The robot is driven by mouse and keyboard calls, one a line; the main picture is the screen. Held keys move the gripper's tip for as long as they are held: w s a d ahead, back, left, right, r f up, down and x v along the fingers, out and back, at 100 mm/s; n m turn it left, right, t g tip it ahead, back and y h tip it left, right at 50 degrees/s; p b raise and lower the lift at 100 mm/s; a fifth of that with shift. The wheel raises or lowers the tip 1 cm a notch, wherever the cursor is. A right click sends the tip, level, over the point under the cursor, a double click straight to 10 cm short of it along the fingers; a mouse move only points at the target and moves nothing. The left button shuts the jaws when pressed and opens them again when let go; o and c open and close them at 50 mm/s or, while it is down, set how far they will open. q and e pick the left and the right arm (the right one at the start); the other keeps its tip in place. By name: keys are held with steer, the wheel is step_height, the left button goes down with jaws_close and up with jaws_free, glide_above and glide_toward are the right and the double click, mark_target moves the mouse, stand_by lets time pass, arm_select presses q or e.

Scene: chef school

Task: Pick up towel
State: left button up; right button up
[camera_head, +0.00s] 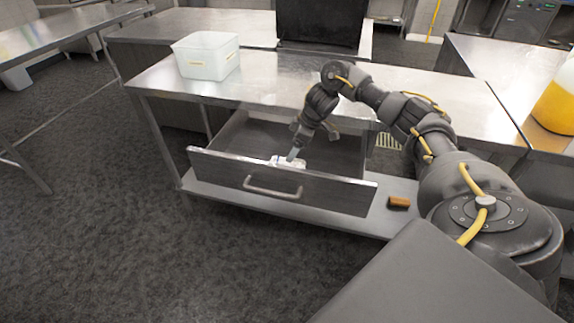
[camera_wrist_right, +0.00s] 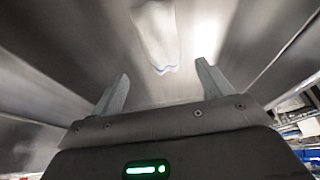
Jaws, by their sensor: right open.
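A white folded towel (camera_head: 287,162) lies in the open drawer (camera_head: 262,187), near its front panel; part of it is hidden by the panel and the gripper. In the right wrist view the towel (camera_wrist_right: 156,36) lies on the metal drawer floor, beyond and between the fingertips. My right gripper (camera_head: 294,153) reaches down into the drawer over the towel. In the right wrist view the right gripper (camera_wrist_right: 162,80) is open, with nothing between its fingers. Whether a finger touches the towel cannot be told. My left gripper is not in view.
The drawer hangs under a steel table (camera_head: 270,82), whose edge is close to my right arm. A translucent white bin (camera_head: 206,58) stands on the table at left. A brown block (camera_head: 399,202) lies on the lower shelf. A yellow container (camera_head: 556,100) stands at far right.

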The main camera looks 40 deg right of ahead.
mark_target(287, 163)
steer(key=shift+w+a+f, duration=0.1)
steer(key=shift+w+f, duration=0.1)
steer(key=shift+f, duration=0.25)
steer(key=shift+s+f, duration=0.1)
steer(key=shift+f, duration=0.05)
steer(key=x, duration=0.5)
steer(key=shift+s+a, duration=0.1)
steer(key=shift+s, duration=0.05)
steer(key=shift+c, duration=0.5)
steer(key=c, duration=1)
